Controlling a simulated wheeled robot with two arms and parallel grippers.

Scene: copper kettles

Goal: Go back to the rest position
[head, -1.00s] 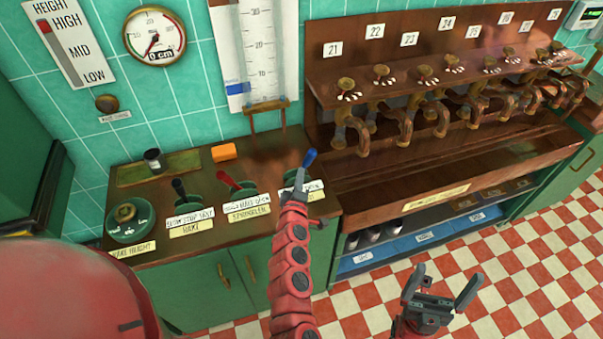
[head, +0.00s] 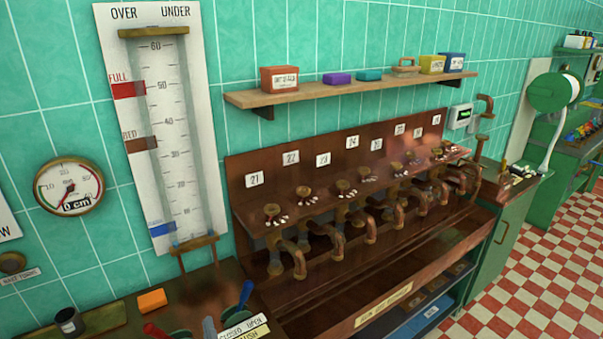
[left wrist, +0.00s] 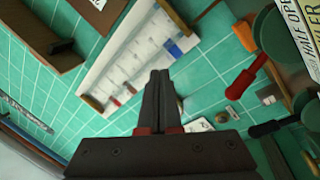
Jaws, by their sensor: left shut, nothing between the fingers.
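My left gripper (left wrist: 160,95) is shut and empty in the left wrist view, its two dark fingers pressed together. It points toward the green tiled wall and the white level board (left wrist: 125,60). In the head view only a small grey piece at the bottom edge, which looks like the tip of my left gripper (head: 209,327), shows beside the blue-handled lever (head: 246,294). I cannot tell from this view whether they touch. My right gripper is not in the head view.
The counter holds an orange block (head: 151,300), a dark cup (head: 69,322) and a red-handled lever (head: 154,331). To the right stands a brown rack (head: 340,262) with copper taps. A wall shelf (head: 345,88) carries several small boxes. Checkered floor (head: 530,270) is open at right.

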